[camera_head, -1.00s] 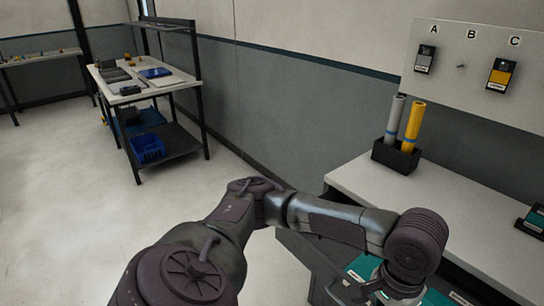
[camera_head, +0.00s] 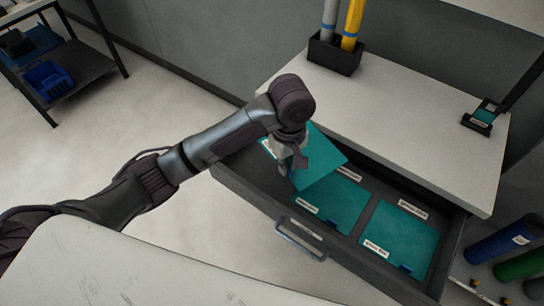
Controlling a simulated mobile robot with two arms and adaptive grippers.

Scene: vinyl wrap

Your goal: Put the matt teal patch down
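A teal patch (camera_head: 322,158) with a white label strip at its left end hangs at a tilt over the left part of the open drawer (camera_head: 357,252). My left gripper (camera_head: 287,168) is at this patch and looks shut on its near side; the fingertips are small and partly hidden. Other teal patches lie flat in the drawer, one in the middle compartment (camera_head: 335,203) and one in the right compartment (camera_head: 402,240). Both have white labels. I cannot read which is matt. My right gripper is not in view.
The grey worktop (camera_head: 400,120) above the drawer is largely clear. A black holder (camera_head: 333,54) with a grey and a yellow roll stands at its back. A small teal sample stand (camera_head: 483,116) sits at its right. Blue (camera_head: 497,242) and green rolls lie at lower right.

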